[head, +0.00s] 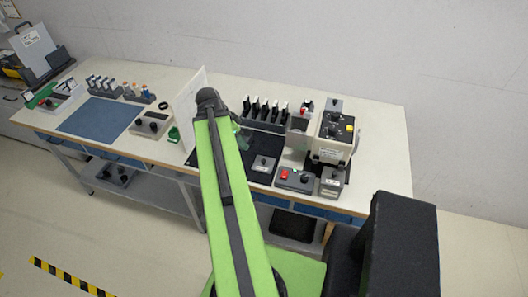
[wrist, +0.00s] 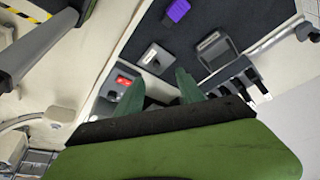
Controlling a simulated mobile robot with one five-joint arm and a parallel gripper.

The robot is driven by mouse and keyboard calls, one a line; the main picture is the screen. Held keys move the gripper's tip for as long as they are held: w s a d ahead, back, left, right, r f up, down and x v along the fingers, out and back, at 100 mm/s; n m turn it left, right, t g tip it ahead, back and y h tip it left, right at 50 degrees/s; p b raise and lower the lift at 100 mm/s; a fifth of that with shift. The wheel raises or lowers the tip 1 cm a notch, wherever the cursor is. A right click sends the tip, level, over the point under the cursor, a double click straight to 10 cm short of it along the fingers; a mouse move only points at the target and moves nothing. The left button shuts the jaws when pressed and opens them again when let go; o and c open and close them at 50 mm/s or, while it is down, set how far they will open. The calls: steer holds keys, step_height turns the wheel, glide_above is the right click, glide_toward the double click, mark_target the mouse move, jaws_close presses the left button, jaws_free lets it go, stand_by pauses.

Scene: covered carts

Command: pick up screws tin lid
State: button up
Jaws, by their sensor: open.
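I cannot read any label, so I cannot tell for sure which thing is the screws tin or its lid. A small grey box with a pale label (wrist: 156,58) sits on the dark mat in the wrist view, just beyond my fingertips. A second grey piece with a pale label (wrist: 213,45) lies farther right on the mat. In the head view a grey labelled box (head: 264,165) lies on the dark mat. My gripper (wrist: 158,88) is open and empty, its green fingers above the bench. In the head view it is mostly hidden behind my arm.
A purple block (wrist: 177,11) lies on the mat. A control box with a red button (head: 295,180), a grey box (head: 332,182) and a machine (head: 335,138) stand at right. A rack of black pieces (head: 265,114) stands behind the mat, a white panel (head: 185,110) at left.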

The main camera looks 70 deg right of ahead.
steer(key=s+d+r+m, duration=0.1)
steer(key=s+d, duration=0.1)
steer(key=s, duration=0.1)
steer(key=b, duration=1.2)
glide_above(264, 160)
steer(key=w+a, duration=0.2)
step_height(264, 160, down, 12)
steer(key=shift+s+r, duration=0.15)
steer(key=shift+r, duration=0.05)
steer(key=shift+s+r+p, duration=0.1)
steer(key=shift+p, duration=0.2)
steer(key=b+x, duration=0.5)
steer(key=shift+f, duration=0.25)
steer(key=shift+r, duration=0.2)
jaws_close()
